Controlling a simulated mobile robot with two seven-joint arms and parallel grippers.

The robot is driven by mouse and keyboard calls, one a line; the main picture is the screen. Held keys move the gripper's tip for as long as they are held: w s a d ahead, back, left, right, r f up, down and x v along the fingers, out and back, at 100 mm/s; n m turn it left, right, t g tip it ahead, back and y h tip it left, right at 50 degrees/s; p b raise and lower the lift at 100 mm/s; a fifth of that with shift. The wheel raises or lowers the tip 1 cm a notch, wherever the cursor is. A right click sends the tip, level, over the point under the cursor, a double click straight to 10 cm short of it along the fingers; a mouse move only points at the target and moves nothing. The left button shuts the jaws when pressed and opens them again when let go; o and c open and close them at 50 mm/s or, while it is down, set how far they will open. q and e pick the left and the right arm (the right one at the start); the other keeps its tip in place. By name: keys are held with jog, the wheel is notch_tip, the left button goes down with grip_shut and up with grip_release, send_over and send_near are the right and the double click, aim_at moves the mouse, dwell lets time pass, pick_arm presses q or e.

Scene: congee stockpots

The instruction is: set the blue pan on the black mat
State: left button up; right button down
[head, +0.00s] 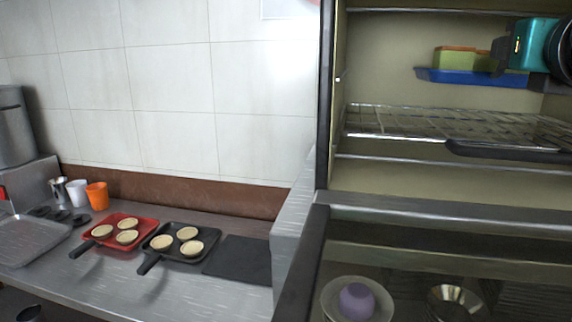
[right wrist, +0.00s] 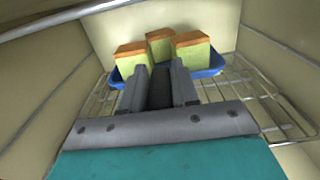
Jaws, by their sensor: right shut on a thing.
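The blue pan (head: 470,77) is inside the open cabinet at the top right, above the wire shelf. It carries several green-yellow blocks with orange tops. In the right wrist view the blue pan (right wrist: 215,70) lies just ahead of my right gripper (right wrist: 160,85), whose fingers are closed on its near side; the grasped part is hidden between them. My right gripper (head: 500,52) comes in from the right in the head view. The black mat (head: 240,261) lies bare on the metal counter, right of the black pan. My left gripper is not in view.
A red pan (head: 137,224) and a black pan (head: 170,257) with round cakes stand left of the mat. The wire shelf (head: 420,122), a dark bar (head: 500,152) and the cabinet's side frame (head: 325,90) lie around the pan. A bowl with a purple item (head: 356,300) sits below.

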notch_tip(320, 180, down, 5)
jog(key=shift+f+b, duration=0.15)
jog(key=shift+b, duration=0.4)
jog(key=shift+w+f, duration=0.15)
jog(key=shift+f, duration=0.45)
jog(key=shift+v, duration=1.35)
jog(key=shift+s+a+f+b, duration=0.1)
jog(key=shift+s+f+b, duration=0.05)
jog(key=shift+s, duration=0.35)
jog(key=shift+s+a+f+b, duration=0.1)
jog(key=shift+s+b, duration=0.05)
jog(key=shift+s, duration=0.35)
